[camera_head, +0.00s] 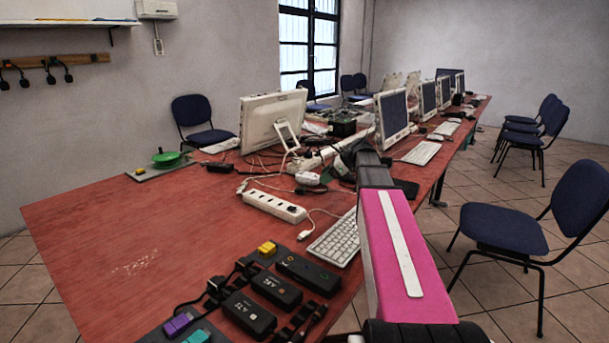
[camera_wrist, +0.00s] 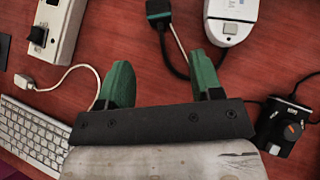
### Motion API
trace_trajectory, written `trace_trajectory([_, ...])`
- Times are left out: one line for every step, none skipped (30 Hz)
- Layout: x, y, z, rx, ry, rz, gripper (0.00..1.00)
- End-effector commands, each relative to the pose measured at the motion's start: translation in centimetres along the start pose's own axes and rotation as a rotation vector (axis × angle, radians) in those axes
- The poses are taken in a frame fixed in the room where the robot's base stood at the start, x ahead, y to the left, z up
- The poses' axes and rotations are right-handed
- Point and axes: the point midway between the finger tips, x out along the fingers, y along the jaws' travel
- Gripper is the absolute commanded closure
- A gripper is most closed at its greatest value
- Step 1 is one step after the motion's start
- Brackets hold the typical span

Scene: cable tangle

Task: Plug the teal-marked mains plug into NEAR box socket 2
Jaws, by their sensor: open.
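My gripper (camera_wrist: 157,62) is open, its two green fingers wide apart above the red table. A black plug with a teal edge (camera_wrist: 159,12) lies beyond the fingertips at the top of the wrist view, partly cut off. Its black cable curves down beside the right finger. Nothing shows held between the fingers. A white socket box (camera_head: 273,206) lies on the table in the head view, left of my arm. A white socket box also shows at the wrist view's upper left (camera_wrist: 62,35), with a black plug or switch on it. Socket numbers are not readable.
A white adapter (camera_wrist: 232,22) lies right of the plug, and a black knobbed box (camera_wrist: 283,125) lies lower right. A keyboard (camera_head: 338,238) and loose white cable are close by. Black power bricks (camera_head: 275,290) crowd the front.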

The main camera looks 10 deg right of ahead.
Motion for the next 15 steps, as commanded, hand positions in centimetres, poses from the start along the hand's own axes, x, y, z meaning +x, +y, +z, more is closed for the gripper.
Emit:
trace_trajectory([0.0,0.0,0.0,0.000,0.000,0.000,0.40])
trace_trajectory([0.0,0.0,0.0,0.000,0.000,0.000,0.40])
trace_trajectory([0.1,0.0,0.0,0.000,0.000,0.000,0.40])
trace_trajectory([0.2,0.0,0.0,0.000,0.000,0.000,0.40])
trace_trajectory([0.3,0.0,0.0,0.000,0.000,0.001,0.40])
trace_trajectory([0.6,0.0,0.0,0.000,0.000,0.001,0.40])
trace_trajectory([0.8,0.0,0.0,0.000,0.000,0.001,0.40])
trace_trajectory([1.0,0.0,0.0,-0.001,0.000,0.001,0.40])
trace_trajectory([1.3,0.0,0.0,-0.001,0.000,0.001,0.40])
trace_trajectory([1.6,0.0,0.0,-0.001,0.000,0.000,0.40])
trace_trajectory([1.9,0.0,0.0,-0.001,0.000,0.000,0.40])
trace_trajectory([2.3,0.0,0.0,0.000,0.000,0.001,0.40])
trace_trajectory([2.6,0.0,0.0,0.000,0.000,0.001,0.40])
trace_trajectory([2.9,0.0,0.0,0.000,0.000,0.001,0.40])
trace_trajectory([3.4,0.0,0.0,0.000,0.000,0.002,0.40])
